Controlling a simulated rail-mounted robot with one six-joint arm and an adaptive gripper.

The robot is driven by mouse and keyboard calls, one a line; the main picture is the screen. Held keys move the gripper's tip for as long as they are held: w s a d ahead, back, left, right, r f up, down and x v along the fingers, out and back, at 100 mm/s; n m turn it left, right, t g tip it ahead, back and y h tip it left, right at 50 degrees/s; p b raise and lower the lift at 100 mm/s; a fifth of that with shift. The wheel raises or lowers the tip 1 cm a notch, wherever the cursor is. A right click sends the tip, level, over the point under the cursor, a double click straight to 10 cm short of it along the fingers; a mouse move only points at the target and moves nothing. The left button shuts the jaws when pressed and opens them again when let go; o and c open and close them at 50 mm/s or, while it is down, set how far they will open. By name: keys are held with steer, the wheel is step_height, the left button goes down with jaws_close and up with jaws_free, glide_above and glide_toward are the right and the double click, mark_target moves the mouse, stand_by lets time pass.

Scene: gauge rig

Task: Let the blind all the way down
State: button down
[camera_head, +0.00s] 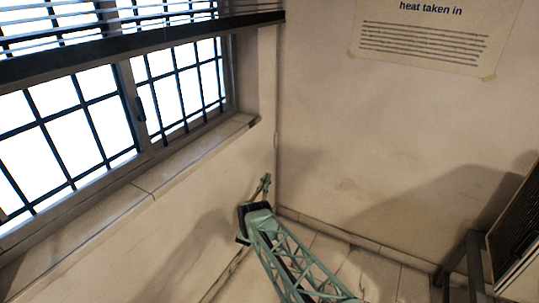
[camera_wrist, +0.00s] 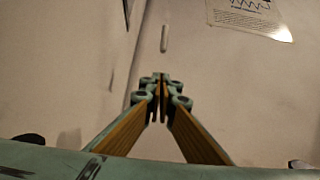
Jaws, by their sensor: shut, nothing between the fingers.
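The blind (camera_head: 150,38) hangs across the upper part of the window at top left in the head view, its dark bottom rail sloping across the panes and slats above it. The window below the rail is uncovered. A small pale elongated piece (camera_wrist: 164,40), perhaps a cord pull, shows ahead of my fingertips in the wrist view; its cord is too faint to follow. My gripper (camera_head: 266,180) is low near the wall corner, below and right of the window. In the wrist view my gripper (camera_wrist: 160,84) is shut and empty, apart from the pale piece.
The window sill (camera_head: 150,185) juts out below the panes. A paper notice (camera_head: 425,35) is on the right wall and partly shows in the wrist view (camera_wrist: 252,14). A dark framed object (camera_head: 515,235) stands at lower right. The wall around my gripper looks clear.

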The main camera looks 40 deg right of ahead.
mark_target(276, 141)
steer(key=shift+d+r, duration=0.1)
stand_by(0.3)
steer(key=s+a+r+b+x, duration=0.1)
steer(key=a+r+x, duration=0.1)
steer(key=x, duration=1)
steer(key=shift+d+r+b, duration=0.2)
steer(key=shift+d+b, duration=0.05)
steer(key=shift+b, duration=0.05)
steer(key=shift+w, duration=0.15)
stand_by(0.4)
steer(key=shift+r, duration=0.1)
